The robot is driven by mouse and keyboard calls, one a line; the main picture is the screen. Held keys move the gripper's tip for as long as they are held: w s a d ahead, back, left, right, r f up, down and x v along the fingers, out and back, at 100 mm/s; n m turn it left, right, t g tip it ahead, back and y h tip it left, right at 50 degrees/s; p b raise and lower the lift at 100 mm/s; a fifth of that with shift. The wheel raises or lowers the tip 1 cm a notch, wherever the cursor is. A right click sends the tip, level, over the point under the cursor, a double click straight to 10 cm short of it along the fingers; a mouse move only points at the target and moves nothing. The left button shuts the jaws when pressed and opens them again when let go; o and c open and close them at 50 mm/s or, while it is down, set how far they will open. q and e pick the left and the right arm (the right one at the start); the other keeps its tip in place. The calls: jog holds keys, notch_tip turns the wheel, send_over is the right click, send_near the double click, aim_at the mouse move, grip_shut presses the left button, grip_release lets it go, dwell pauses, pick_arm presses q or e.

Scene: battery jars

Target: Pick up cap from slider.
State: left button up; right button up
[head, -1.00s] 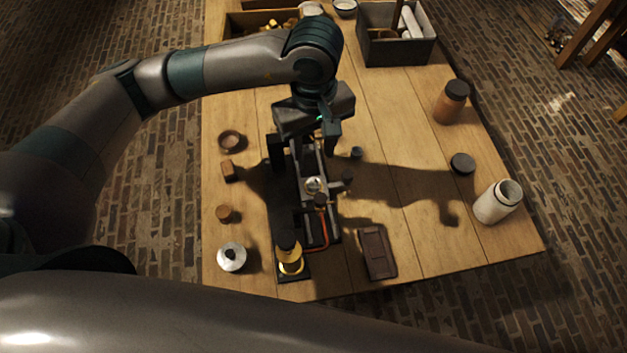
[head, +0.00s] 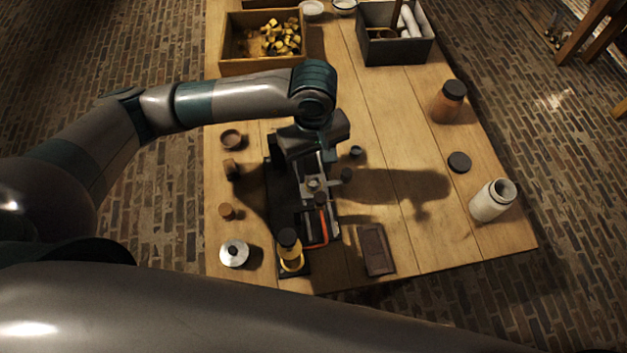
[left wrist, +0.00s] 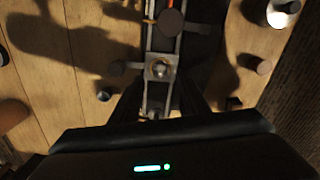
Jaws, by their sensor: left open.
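The slider assembly is a dark rail device with pale metal bars (head: 322,170) in the middle of the table. A small shiny round piece, perhaps the cap (head: 313,184), sits on its cross-piece; it also shows near the centre of the left wrist view (left wrist: 160,69). A dark round knob (left wrist: 171,22) stands farther along the rail. My left gripper (head: 306,165) is open over the rail, pointing down, its fingers on either side of the bars. My right gripper is not in view.
A brass-based jar with a dark top (head: 290,252) and a dark flat block (head: 376,249) stand near the front. A silver lidded pot (head: 234,253) is at left. Crates line the back.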

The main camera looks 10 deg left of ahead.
aim_at(313, 184)
pick_arm(q)
jog(key=shift+a+f+p, duration=0.1)
jog(key=shift+f+p, duration=0.25)
notch_tip(313, 184, down, 3)
jog(key=shift+p, duration=0.6)
jog(key=shift+f, duration=0.35)
jog(key=shift+c, duration=0.4)
grip_shut()
